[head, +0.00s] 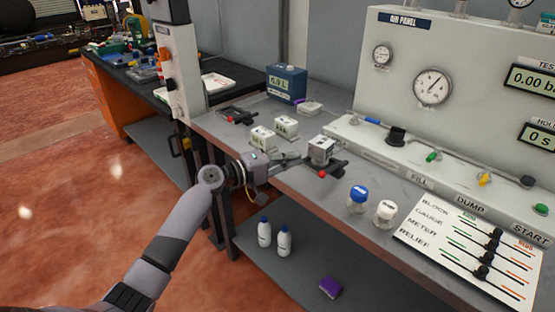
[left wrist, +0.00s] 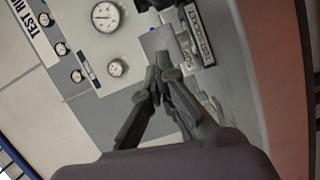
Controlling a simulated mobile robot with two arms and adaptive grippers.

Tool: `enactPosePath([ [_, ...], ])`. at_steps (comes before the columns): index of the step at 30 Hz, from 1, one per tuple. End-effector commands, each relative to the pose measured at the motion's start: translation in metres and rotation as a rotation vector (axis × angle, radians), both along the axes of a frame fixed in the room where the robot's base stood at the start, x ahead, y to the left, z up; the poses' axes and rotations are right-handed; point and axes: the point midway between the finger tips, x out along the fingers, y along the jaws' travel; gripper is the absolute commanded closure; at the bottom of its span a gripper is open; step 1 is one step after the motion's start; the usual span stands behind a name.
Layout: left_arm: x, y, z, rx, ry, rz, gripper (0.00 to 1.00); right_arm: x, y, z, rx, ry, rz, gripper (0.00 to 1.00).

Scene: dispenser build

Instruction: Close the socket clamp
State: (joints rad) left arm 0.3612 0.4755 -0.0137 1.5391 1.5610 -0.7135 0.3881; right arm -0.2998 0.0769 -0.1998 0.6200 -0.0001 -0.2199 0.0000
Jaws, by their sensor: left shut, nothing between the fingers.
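The socket (head: 326,165) sits near the middle of the bench and holds a light grey block (head: 321,149). Red-tipped clamp parts (head: 323,173) show low in front of the block; I cannot tell the clamp's exact position. My left gripper (head: 299,158) is shut and empty, with its fingertips just left of the block. In the left wrist view its fingertips (left wrist: 161,72) come together just below the grey block (left wrist: 157,41), beside the TEST SOCKET label (left wrist: 199,34). I cannot tell whether they touch anything. My right gripper is not in view.
A similar red-tipped fixture (head: 238,116) and two pale blocks (head: 262,138) stand to the left. A blue-capped jar (head: 358,199) and a white-capped jar (head: 384,213) stand to the right. The gauge panel (head: 460,85) rises behind. Two bottles (head: 284,241) stand on the lower shelf.

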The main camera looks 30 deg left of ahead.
Motion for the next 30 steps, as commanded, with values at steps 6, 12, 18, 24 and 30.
enactPosePath([
  [6, 0.017, -0.031, -0.001, 0.000, 0.002, -0.003, 1.00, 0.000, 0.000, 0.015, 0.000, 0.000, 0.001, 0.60],
  [12, 0.009, -0.049, -0.007, 0.001, 0.001, -0.001, 1.00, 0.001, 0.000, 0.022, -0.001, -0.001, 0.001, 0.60],
  [18, 0.008, -0.053, -0.009, 0.001, 0.000, 0.000, 1.00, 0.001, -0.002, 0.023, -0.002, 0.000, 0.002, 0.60],
  [24, 0.008, -0.053, -0.010, 0.001, 0.000, 0.000, 1.00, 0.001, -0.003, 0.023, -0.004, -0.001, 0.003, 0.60],
  [30, 0.008, -0.057, -0.007, 0.001, 0.001, 0.010, 1.00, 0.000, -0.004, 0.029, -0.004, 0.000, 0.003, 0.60],
])
